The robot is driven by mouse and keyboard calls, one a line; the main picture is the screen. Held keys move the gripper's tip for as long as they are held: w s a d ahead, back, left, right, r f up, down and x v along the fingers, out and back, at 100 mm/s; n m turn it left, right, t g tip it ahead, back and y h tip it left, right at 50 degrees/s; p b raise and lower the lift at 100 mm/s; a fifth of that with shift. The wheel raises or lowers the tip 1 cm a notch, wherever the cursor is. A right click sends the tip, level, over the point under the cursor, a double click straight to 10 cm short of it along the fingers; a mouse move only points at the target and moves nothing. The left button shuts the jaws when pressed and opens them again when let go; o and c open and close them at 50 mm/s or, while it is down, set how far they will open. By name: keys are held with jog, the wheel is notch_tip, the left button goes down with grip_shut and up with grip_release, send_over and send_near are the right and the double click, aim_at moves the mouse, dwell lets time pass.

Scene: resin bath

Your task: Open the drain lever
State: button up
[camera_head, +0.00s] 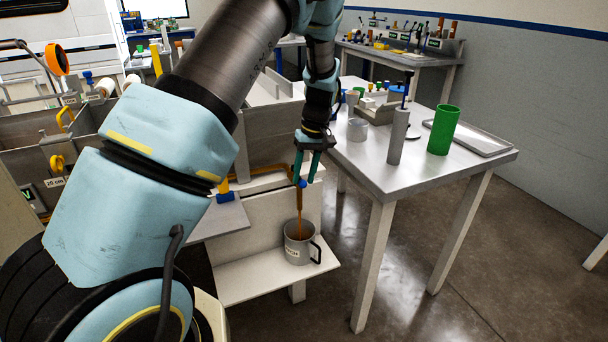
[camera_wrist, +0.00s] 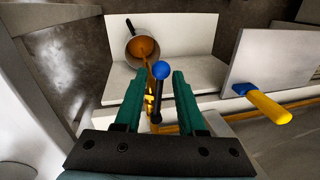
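The drain lever (camera_wrist: 159,80) is a dark rod with a blue ball knob, and its knob also shows in the head view (camera_head: 302,184). It stands at the end of an orange-brown pipe (camera_head: 268,178) on the bath's wall. My gripper (camera_wrist: 158,80) has its two teal fingers apart, one on each side of the lever, with visible gaps. It also shows in the head view (camera_head: 306,178), pointing down at the knob. An amber stream (camera_head: 299,215) runs from the outlet into a grey mug (camera_head: 292,250) below. Amber liquid shows inside the mug (camera_wrist: 134,50).
The mug stands on a pale shelf (camera_head: 262,283). A yellow handle with a blue collar (camera_wrist: 265,105) stands out beside a grey panel on the right in the wrist view. A table (camera_head: 430,178) on the right holds a grey cylinder (camera_head: 398,138), a green cylinder (camera_head: 443,130) and a tray (camera_head: 485,142).

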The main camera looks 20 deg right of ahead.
notch_tip(320, 180, up, 11)
jog(key=d+b, duration=0.2)
jog(key=shift+f, duration=0.2)
dwell(0.4)
